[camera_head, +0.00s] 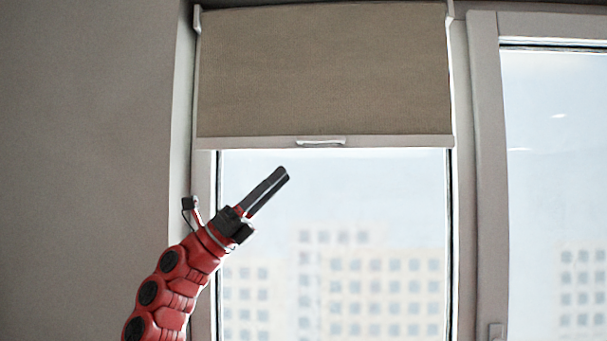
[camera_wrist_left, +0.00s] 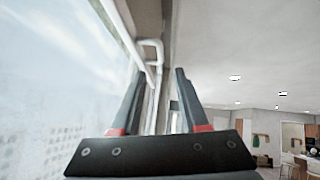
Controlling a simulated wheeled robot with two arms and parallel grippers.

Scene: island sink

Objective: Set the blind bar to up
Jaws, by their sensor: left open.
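The beige blind (camera_head: 322,70) covers the upper part of the left window pane in the head view. Its white blind bar (camera_head: 400,141) runs level along the lower edge, with a small white handle (camera_head: 321,142) at its middle. In the left wrist view a white bar with a bent handle (camera_wrist_left: 155,45) shows beyond the fingertips. My left gripper (camera_head: 280,173) is open and empty, below and left of the handle, pointing up and right. Its two spread fingers show in the left wrist view (camera_wrist_left: 160,75). They appear apart from the handle. My right gripper is not in view.
The window glass (camera_head: 340,230) lies below the blind, with blurred buildings outside. A white frame post (camera_head: 487,180) divides it from a second pane. A bare grey wall (camera_head: 80,150) stands at the left.

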